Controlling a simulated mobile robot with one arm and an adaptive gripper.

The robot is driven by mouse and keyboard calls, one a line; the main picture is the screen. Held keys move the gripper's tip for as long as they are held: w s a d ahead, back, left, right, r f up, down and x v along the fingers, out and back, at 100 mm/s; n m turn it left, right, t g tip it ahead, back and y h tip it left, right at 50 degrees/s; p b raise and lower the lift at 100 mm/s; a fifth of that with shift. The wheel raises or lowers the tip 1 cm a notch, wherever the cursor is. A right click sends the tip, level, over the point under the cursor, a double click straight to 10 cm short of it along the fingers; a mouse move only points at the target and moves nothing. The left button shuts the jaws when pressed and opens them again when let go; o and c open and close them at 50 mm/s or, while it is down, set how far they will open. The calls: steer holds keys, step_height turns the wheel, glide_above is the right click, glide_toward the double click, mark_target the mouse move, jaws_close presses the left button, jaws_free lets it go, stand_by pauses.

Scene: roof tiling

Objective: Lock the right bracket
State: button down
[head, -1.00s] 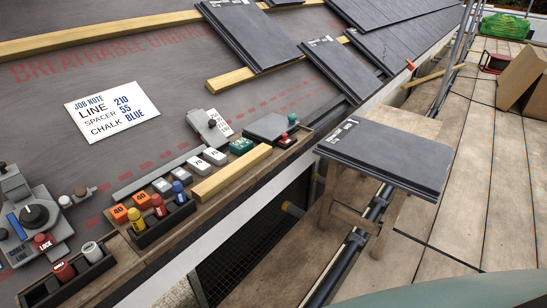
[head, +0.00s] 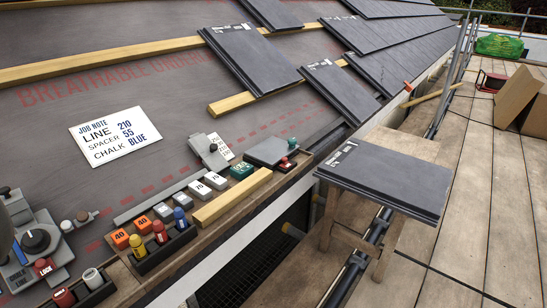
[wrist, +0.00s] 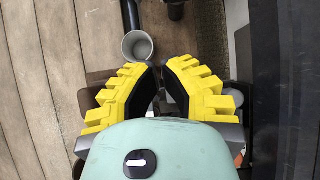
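A grey bracket (head: 210,150) with a dark knob on an upright lever lies at the right end of the grey bar on the underlay. Beside it is a dark flat plate (head: 271,151) with a red knob (head: 285,163) and a green knob (head: 292,144) at its right. Which knob locks the bracket is too small to tell. A larger grey unit (head: 38,240) with a dial and a red knob marked LOCK (head: 44,267) is at the far left. My gripper (wrist: 161,69), with yellow fingers, has its tips nearly together and nothing visible between them, away from the bracket.
A wooden tray (head: 120,268) along the eave holds coloured markers, spacer blocks and a wood strip (head: 232,197). A slate (head: 385,180) lies on a wooden stand at the right. The wrist view shows planks (wrist: 60,60) and a round grey tube end (wrist: 138,47).

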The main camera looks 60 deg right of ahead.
step_height(320, 180, up, 7)
steer(key=shift+w, duration=0.15)
stand_by(0.4)
